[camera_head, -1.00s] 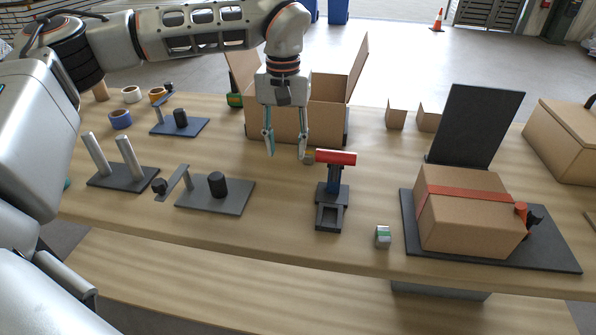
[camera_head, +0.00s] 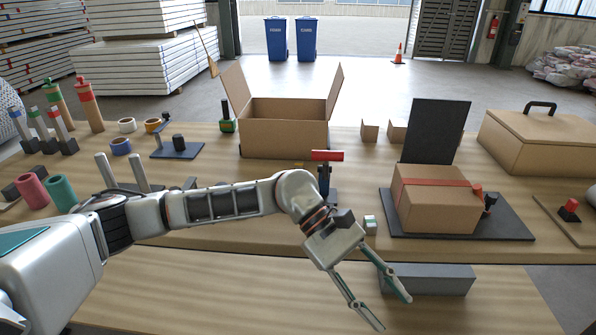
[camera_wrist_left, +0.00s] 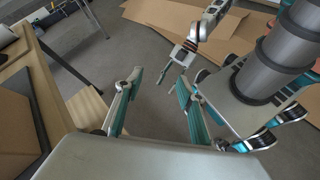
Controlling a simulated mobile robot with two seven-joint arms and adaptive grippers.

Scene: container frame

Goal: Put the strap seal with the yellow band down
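My left gripper (camera_head: 393,314) hangs over the front of the bench in the head view, its two fingers spread and nothing visible between them. The left wrist view also shows its fingers (camera_wrist_left: 160,80) apart and empty, with grey floor beyond. I see no strap seal that I can make out as having a yellow band; a small yellow patch beside the red-handled tool (camera_head: 327,157) is too small to identify.
A strapped carton (camera_head: 425,212) rests on a dark plate to the right. An open carton (camera_head: 283,135) stands behind the tool. A grey block (camera_head: 440,280) lies on the lower front surface (camera_head: 230,290), which is largely clear to its left.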

